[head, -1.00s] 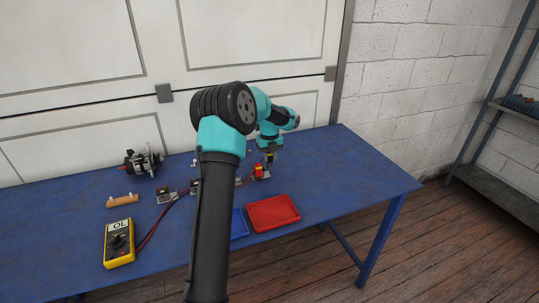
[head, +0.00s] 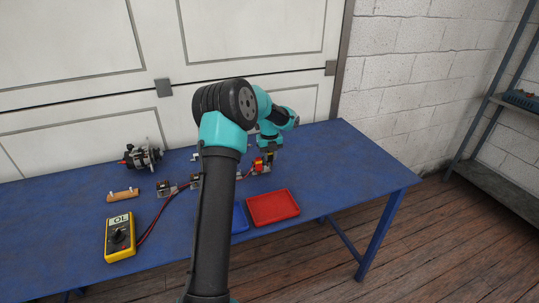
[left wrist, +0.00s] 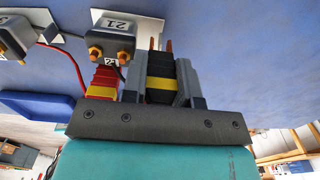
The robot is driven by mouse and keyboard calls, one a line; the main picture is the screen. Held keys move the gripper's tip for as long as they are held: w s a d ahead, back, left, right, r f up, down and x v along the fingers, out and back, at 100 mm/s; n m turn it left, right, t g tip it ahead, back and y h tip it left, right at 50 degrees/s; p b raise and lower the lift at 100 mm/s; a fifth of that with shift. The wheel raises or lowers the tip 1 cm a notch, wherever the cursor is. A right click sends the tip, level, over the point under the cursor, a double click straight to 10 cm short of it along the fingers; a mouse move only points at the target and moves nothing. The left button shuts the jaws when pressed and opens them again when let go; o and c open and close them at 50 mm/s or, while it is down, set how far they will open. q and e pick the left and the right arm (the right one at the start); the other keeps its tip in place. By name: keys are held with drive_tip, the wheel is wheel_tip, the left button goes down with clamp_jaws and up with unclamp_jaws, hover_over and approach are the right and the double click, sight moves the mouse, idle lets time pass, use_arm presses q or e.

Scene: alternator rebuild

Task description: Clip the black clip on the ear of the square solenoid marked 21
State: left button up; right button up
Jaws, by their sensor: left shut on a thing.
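The square solenoid marked 21 (left wrist: 112,38) stands at the top of the left wrist view, on a light plate, with two copper-coloured terminals facing the gripper. A red clip with a yellow band (left wrist: 104,78) stands against its left terminal, partly hidden by my left gripper. My left gripper (left wrist: 160,62) is shut on the black clip (left wrist: 161,84), which has a yellow band and copper-coloured jaw tips. The tips are right of the solenoid in the picture; I cannot tell whether they touch its ear. In the head view the left gripper (head: 268,157) is small, beside the red clip (head: 257,167).
A red tray (head: 272,219) and a blue tray (head: 239,230), partly behind my arm, lie in front. A yellow meter (head: 119,237), wooden-coloured piece (head: 123,194), alternator (head: 143,156) and other solenoids (head: 164,188) are left. The table's right end is clear.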

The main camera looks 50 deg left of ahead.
use_arm(q)
drive_tip(key=o, duration=0.8)
drive_tip(key=shift+r, duration=4.25)
